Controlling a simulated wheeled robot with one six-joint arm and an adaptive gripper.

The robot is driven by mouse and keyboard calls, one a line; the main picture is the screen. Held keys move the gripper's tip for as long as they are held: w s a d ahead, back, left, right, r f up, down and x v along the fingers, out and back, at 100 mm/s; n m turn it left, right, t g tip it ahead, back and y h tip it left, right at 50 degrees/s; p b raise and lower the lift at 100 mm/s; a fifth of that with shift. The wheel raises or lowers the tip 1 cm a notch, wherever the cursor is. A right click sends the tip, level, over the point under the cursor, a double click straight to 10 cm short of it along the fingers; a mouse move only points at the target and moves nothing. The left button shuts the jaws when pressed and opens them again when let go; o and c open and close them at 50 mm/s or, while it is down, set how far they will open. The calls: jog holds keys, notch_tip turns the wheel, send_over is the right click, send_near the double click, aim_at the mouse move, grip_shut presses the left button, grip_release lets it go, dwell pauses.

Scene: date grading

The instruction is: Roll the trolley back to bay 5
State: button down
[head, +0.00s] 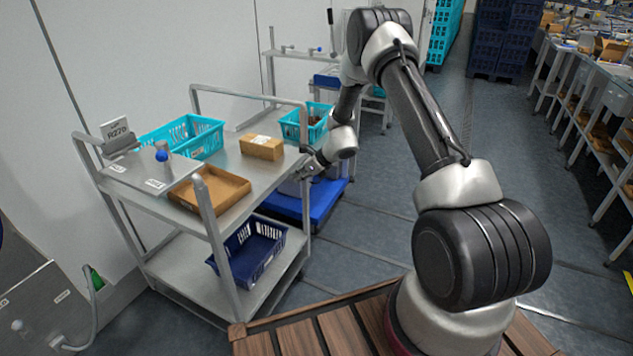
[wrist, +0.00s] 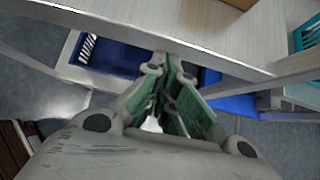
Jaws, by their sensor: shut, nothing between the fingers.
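The trolley (head: 228,158) is a grey metal cart with two shelves and raised tube handles, standing at the left beside the white wall. Its top shelf edge also shows across the top of the wrist view (wrist: 200,48). My gripper (head: 306,170) is at the trolley's right side, close to the top shelf edge and a corner post. In the wrist view my gripper (wrist: 165,78) is shut and empty, with its fingertips near that edge. I cannot tell whether they touch it. No bay 5 marking can be read.
The trolley carries a teal basket (head: 207,140), a cardboard tray (head: 222,196), a small box (head: 262,154) and, below, a navy basket (head: 262,262). A blue platform (head: 325,205) stands close behind. Benches (head: 590,100) line the right; the floor between is clear.

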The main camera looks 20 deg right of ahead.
aim_at(288, 168)
jog(key=w+a, duration=0.3)
jog(key=shift+w+a, duration=0.35)
jog(key=shift+w, duration=0.05)
jog(key=shift+w+a, duration=0.1)
jog(key=shift+r, duration=0.15)
